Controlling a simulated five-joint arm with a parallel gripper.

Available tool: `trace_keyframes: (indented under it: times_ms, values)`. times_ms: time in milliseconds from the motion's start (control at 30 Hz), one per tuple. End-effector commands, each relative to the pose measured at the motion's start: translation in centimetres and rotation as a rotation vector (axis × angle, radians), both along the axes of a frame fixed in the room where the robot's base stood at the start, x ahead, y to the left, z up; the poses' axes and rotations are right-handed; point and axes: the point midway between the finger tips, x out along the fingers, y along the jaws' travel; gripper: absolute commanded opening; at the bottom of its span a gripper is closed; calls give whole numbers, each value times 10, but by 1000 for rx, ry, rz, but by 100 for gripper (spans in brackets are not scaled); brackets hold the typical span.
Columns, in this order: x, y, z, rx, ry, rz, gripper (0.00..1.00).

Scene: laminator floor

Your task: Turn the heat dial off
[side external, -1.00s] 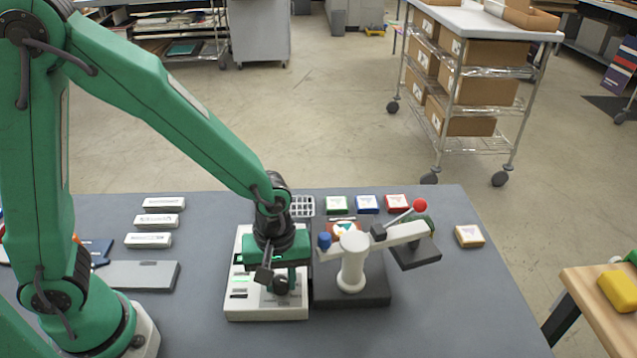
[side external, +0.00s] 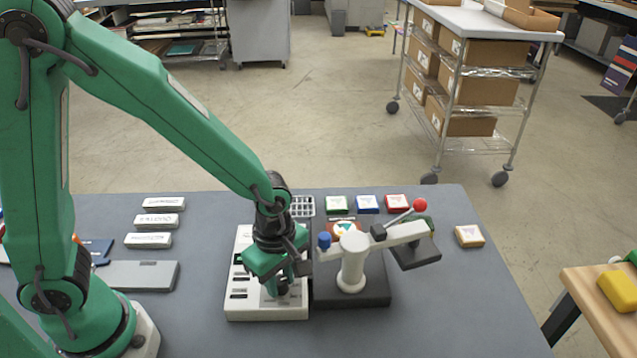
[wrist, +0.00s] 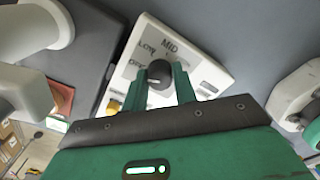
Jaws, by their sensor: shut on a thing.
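The heat dial (wrist: 160,74) is a dark round knob with a pale mark, on a white control panel (wrist: 140,40). Beside it the wrist view shows the printed words "LOW" and "MID". My gripper (wrist: 162,80) has its two green fingers on either side of the dial, shut on it. In the side view my gripper (side external: 278,288) reaches down onto the front right part of the white panel (side external: 262,312). There it mostly hides the dial. I cannot tell exactly which setting the pale mark points to.
A white post with a swing arm (side external: 352,265) and a red-knobbed lever (side external: 419,205) stands close at the right on a dark base (side external: 355,302). Small coloured boxes (side external: 367,204) lie behind. A grey bar (side external: 140,275) lies left. The table's front right is clear.

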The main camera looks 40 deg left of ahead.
Motion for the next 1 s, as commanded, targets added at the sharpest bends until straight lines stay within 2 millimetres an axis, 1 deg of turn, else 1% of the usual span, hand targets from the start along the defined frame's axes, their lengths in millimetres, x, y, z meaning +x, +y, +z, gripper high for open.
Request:
trace_keyframes:
  times_ms: [433,467,500,567,867,1000]
  values:
    - [0,0,1,0,0,15,5]
    - [0,0,1,0,0,15,32]
    - [0,0,1,0,0,14,39]
    - [0,0,1,0,0,14,49]
    - [0,0,1,0,0,14,49]
    - [0,0,4,-1,-1,14,49]
